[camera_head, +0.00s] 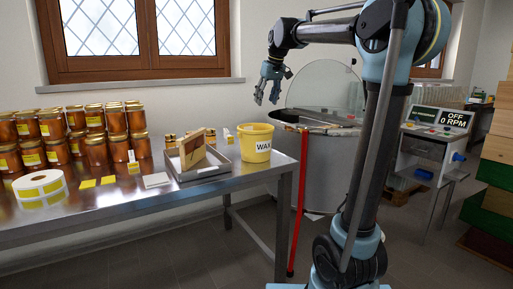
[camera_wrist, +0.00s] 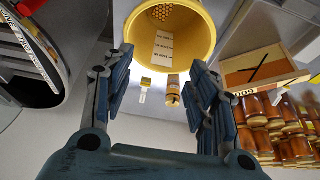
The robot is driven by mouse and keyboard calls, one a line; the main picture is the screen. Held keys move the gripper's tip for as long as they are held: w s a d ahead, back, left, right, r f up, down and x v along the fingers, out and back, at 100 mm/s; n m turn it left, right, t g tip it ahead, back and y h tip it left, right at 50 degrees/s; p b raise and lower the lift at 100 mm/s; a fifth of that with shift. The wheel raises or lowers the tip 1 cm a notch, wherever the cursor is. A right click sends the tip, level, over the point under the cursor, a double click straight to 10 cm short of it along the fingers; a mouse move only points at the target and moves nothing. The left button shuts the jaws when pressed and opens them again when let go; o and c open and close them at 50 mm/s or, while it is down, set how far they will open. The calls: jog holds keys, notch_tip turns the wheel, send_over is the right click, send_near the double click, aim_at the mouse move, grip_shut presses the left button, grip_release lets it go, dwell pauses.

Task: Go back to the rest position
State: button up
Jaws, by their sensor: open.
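My gripper (camera_head: 268,83) hangs in the air above the right end of the steel table (camera_head: 130,213), higher than the yellow bucket marked WAX (camera_head: 256,143). It is open and holds nothing. In the wrist view my gripper's two fingers (camera_wrist: 158,100) stand apart, with the yellow bucket (camera_wrist: 208,40) beyond them, showing a honeycomb-patterned piece and white labels in its mouth. The gripper touches nothing. My arm reaches up and to the left from my body at the right.
A grey tray (camera_head: 221,170) with a wooden frame (camera_head: 193,150) stands left of the bucket. Honey jars (camera_head: 97,150) and a label roll (camera_head: 41,189) fill the table's left. A steel drum (camera_head: 330,170) with a raised clear lid stands right of the table, near a red bar (camera_head: 297,205).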

jog(key=shift+r, duration=0.1)
jog(key=s+d+f+m, duration=0.2)
jog(key=s+d+f, duration=0.5)
jog(key=s+f, duration=0.5)
jog(key=s+d+f+m+g+h, duration=0.1)
jog(key=s+d+f+m, duration=0.1)
jog(key=s+d+f, duration=0.5)
jog(key=s+d+f+m+h, duration=0.1)
jog(key=s+d+f, duration=0.6)
jog(key=s+f, duration=1.1)
jog(key=shift+d+f+m, duration=0.2)
jog(key=shift+f+m, duration=0.1)
jog(key=shift+m, duration=0.5)
jog(key=shift+w, duration=0.1)
jog(key=shift+w+f+g, duration=0.25)
jog(key=shift+w+g, duration=0.05)
jog(key=shift+w, duration=0.2)
jog(key=shift+s, duration=0.1)
jog(key=c, duration=0.4)
jog(key=shift+d, duration=0.1)
jog(key=shift+c, duration=0.4)
